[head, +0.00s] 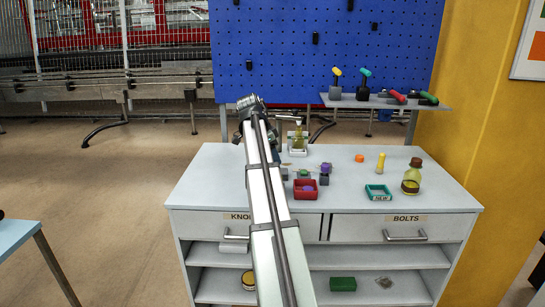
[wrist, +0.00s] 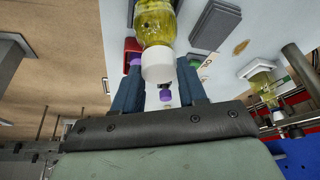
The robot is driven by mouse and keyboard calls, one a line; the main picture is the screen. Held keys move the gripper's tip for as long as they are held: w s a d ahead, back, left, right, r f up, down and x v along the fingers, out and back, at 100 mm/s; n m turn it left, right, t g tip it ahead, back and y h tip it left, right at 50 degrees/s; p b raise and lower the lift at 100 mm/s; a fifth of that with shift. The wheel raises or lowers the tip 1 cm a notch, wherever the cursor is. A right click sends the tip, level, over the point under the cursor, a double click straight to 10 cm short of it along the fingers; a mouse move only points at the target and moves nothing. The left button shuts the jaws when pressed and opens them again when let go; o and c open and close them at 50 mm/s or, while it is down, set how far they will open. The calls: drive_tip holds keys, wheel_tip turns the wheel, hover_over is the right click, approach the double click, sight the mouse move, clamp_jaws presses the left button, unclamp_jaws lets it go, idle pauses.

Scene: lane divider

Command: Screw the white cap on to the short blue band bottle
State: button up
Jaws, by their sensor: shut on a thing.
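The white cap (wrist: 158,65) is between the fingertips of my gripper (wrist: 158,62) in the wrist view, and the gripper is shut on it. A clear bottle with yellow-green contents (wrist: 155,22) is directly in line with the cap; the cap meets its neck end in the picture, but I cannot tell whether it is threaded on. No blue band shows on the visible part of this bottle. In the head view my arm hides the cap. A second yellowish bottle (head: 298,141) stands in a pale holder on the bench; it also shows in the wrist view (wrist: 261,80).
The bench (head: 230,180) holds a red tray (head: 305,195), a teal tray (head: 378,196), a brown-capped bottle (head: 411,181), a yellow cone-like piece (head: 381,163) and small coloured blocks. A tool shelf (head: 430,106) is behind at right.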

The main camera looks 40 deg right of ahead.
drive_tip(key=shift+m, duration=0.4)
drive_tip(key=shift+m+g, duration=0.4)
drive_tip(key=shift+m, duration=0.3)
drive_tip(key=o, duration=0.6)
drive_tip(key=shift+n+t, duration=0.4)
drive_tip(key=shift+n, duration=0.5)
drive_tip(key=shift+n+t, duration=0.3)
drive_tip(key=shift+n, duration=0.6)
